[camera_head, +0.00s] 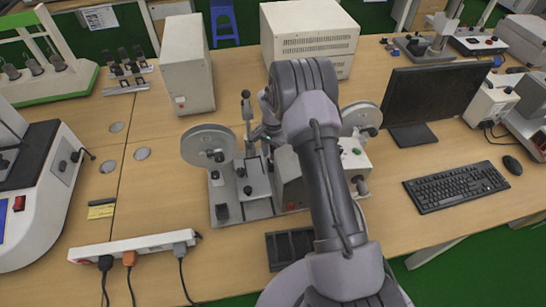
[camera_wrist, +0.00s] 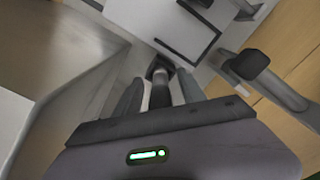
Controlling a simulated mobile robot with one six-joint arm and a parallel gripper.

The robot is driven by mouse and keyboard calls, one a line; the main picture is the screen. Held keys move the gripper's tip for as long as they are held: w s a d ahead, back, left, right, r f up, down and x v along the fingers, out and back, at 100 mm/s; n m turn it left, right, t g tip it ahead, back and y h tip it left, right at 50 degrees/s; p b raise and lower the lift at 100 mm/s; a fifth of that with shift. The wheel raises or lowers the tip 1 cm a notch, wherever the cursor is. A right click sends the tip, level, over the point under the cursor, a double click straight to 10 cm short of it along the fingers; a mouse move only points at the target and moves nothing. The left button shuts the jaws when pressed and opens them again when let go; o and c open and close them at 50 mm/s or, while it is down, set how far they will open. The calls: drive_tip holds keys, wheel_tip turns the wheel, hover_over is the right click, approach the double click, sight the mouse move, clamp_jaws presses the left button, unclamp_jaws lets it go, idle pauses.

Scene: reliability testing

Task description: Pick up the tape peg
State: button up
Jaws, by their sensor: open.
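In the wrist view, my gripper (camera_wrist: 159,82) has its two grey fingers apart. A dark peg-like part with a black end (camera_wrist: 160,70) lies between them in the picture; it may be the tape peg. I cannot tell whether the fingers touch it. In the head view, my arm reaches over the tape machine (camera_head: 225,207), which has a grey disc (camera_head: 207,146) at its left and another disc (camera_head: 361,116) at its right. My arm hides part of the machine, and the peg cannot be made out surely there.
An upright lever with a dark knob (camera_head: 246,95) stands on the machine; a dark knob on a bar (camera_wrist: 250,64) is close right of my fingers in the wrist view. A monitor (camera_head: 430,95), keyboard (camera_head: 456,187), power strip (camera_head: 135,246) and black tray (camera_head: 289,246) are around it.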

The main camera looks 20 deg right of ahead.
drive_tip(key=shift+f, duration=0.35)
drive_tip(key=shift+r, duration=0.1)
drive_tip(key=shift+c, duration=0.8)
clamp_jaws()
wheel_tip(320, 180, up, 28)
drive_tip(key=p, duration=0.6)
